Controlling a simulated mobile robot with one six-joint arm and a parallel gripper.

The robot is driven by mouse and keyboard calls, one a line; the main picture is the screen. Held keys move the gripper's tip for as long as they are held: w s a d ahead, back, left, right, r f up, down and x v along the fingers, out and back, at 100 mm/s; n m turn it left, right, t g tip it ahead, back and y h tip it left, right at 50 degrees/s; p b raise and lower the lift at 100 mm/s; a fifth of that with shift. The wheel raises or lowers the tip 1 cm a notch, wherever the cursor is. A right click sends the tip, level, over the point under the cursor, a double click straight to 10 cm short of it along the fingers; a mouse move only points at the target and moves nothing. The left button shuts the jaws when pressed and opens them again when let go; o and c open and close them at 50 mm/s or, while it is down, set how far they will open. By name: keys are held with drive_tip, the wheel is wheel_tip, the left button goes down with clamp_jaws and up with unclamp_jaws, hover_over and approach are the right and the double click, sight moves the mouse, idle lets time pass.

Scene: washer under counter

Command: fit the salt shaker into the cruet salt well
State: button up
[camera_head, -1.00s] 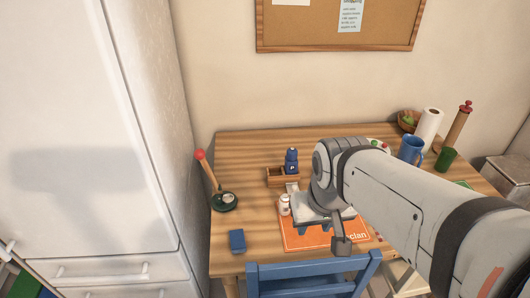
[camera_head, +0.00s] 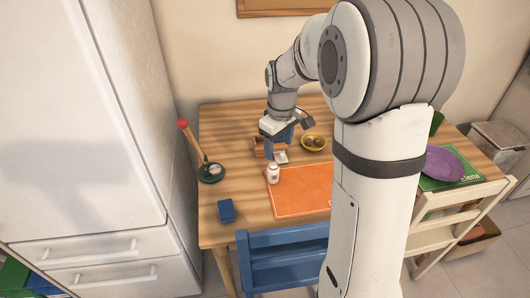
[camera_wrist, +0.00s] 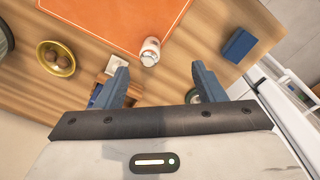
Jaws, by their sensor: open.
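The salt shaker (camera_head: 273,173) is a small white bottle standing upright on the table at the left corner of the orange mat; it also shows in the wrist view (camera_wrist: 150,52). The cruet (camera_head: 261,152) is a wooden holder behind it, partly hidden by my gripper; in the wrist view a piece of it shows behind the left finger (camera_wrist: 101,78). The salt well itself cannot be made out. My gripper (camera_head: 277,147) is open and empty, above the table near the cruet. In the wrist view the shaker lies beyond and between the fingertips (camera_wrist: 160,75), apart from both.
A yellow bowl (camera_head: 314,142) with brown items stands right of the cruet. The orange mat (camera_head: 300,192) lies in front. A blue block (camera_head: 226,211) and a dark green dish (camera_head: 211,172) with a red-tipped handle are at the left. A blue chair (camera_head: 285,250) stands at the front edge.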

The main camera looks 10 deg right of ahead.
drive_tip(key=n, duration=0.2)
hover_over(273, 163)
drive_tip(key=shift+g, duration=0.3)
wheel_tip(273, 163, down, 6)
drive_tip(key=shift+w+d+f+b, duration=0.1)
drive_tip(key=shift+d+f+b, duration=0.05)
drive_tip(key=shift+f+b, duration=0.15)
wheel_tip(273, 163, down, 8)
drive_tip(key=shift+r, duration=0.15)
drive_tip(key=shift+s, duration=0.2)
drive_tip(key=shift+c, duration=0.2)
drive_tip(key=c, duration=1.1)
